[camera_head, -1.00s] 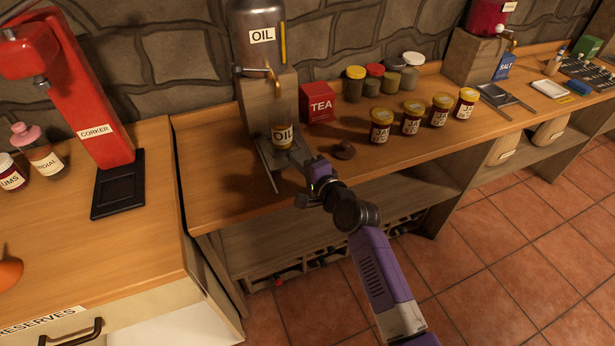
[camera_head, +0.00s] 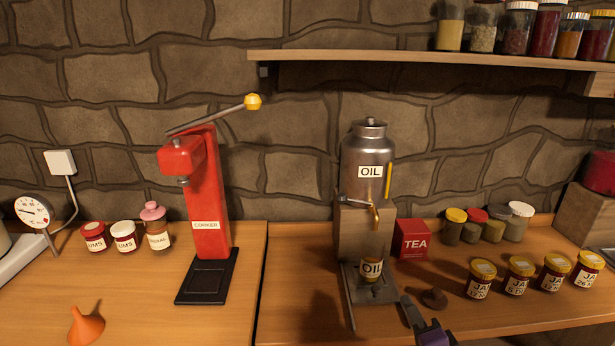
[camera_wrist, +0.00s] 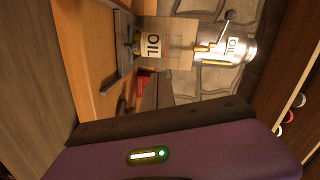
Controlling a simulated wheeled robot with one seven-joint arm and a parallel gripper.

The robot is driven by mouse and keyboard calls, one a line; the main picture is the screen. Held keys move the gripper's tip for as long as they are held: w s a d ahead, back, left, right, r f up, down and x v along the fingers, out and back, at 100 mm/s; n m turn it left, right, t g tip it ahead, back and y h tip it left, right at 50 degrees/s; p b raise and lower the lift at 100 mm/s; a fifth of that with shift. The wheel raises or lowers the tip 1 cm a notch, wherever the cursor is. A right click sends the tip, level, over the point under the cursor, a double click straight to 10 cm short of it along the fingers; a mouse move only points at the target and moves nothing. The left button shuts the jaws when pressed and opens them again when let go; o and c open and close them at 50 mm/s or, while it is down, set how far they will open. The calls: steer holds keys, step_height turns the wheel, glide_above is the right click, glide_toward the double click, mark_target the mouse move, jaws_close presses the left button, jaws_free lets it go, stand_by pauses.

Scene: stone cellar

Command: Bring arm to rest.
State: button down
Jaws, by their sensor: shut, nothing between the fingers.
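My gripper (camera_head: 411,310) shows at the bottom edge of the head view, in front of the counter. It is shut and empty, just right of the drip stand under the oil can (camera_head: 368,165). Most of my arm is out of the head view. A small jar labelled OIL (camera_head: 371,269) stands on the metal drip stand (camera_head: 350,300) below the tap. In the wrist view my gripper's purple body fills the lower part, and the small oil jar (camera_wrist: 152,46) and the can (camera_wrist: 228,47) appear sideways beyond it.
A red corker (camera_head: 207,200) stands left of the can. A shelf (camera_head: 400,59) of jars hangs above. An orange funnel (camera_head: 86,326) lies at the left.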

steer(key=s+a+n+g, duration=0.1)
steer(key=s+n, duration=0.6)
steer(key=s, duration=1.5)
steer(key=s+a+n+g+h, duration=0.1)
steer(key=s+n, duration=0.5)
steer(key=s, duration=1.7)
steer(key=shift+s+a+r+n, duration=0.15)
steer(key=shift+a+r+n, duration=0.25)
steer(key=shift+a, duration=0.45)
